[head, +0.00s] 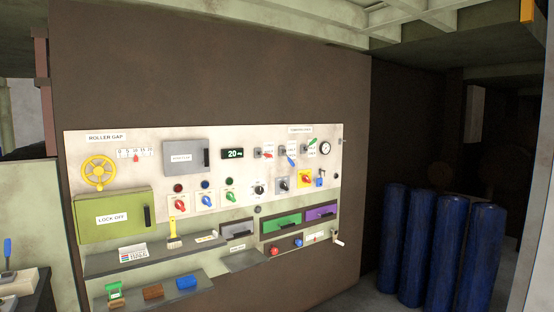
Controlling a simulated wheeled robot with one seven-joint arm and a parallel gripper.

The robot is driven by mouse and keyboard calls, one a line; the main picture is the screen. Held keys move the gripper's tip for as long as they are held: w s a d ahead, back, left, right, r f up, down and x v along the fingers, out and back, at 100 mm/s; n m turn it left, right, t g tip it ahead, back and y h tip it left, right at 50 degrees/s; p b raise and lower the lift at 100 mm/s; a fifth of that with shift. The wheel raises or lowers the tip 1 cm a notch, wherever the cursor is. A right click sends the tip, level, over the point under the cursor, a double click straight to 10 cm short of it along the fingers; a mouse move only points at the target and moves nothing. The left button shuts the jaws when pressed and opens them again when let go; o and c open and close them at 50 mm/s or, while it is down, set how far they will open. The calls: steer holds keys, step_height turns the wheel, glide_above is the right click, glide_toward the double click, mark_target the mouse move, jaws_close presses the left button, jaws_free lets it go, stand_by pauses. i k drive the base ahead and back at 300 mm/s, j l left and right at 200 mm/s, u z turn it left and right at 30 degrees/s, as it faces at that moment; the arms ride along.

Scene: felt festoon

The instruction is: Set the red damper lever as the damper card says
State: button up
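On the wall panel (235,175), under a small label strip (300,129) too small to read surely, there is a row of three levers. The red lever (268,154) is the leftmost, on a small white plate, its handle pointing roughly right and slightly down. Beside it are a blue lever (291,161) and a green lever (311,143). A white card (132,253) with coloured marks lies on the upper shelf; its text is too small to read, so I cannot tell if it is the damper card. My gripper is not in view.
The panel also carries a yellow handwheel (99,172), a grey door (187,157), a green LOCK OFF door (113,215), a display reading 20 (232,153), knobs and drawers. A lower shelf (190,291) holds blocks. Blue cylinders (440,245) stand at right.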

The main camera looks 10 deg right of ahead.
mark_target(257, 154)
steer(key=i+j+z, duration=0.25)
steer(key=i+j, duration=0.25)
steer(key=i+j+u, duration=0.45)
steer(key=i+u, duration=0.2)
steer(key=i+j+u, duration=0.1)
steer(key=i+u, duration=0.25)
steer(key=z, duration=1.35)
steer(key=i, duration=0.1)
steer(key=u, duration=0.05)
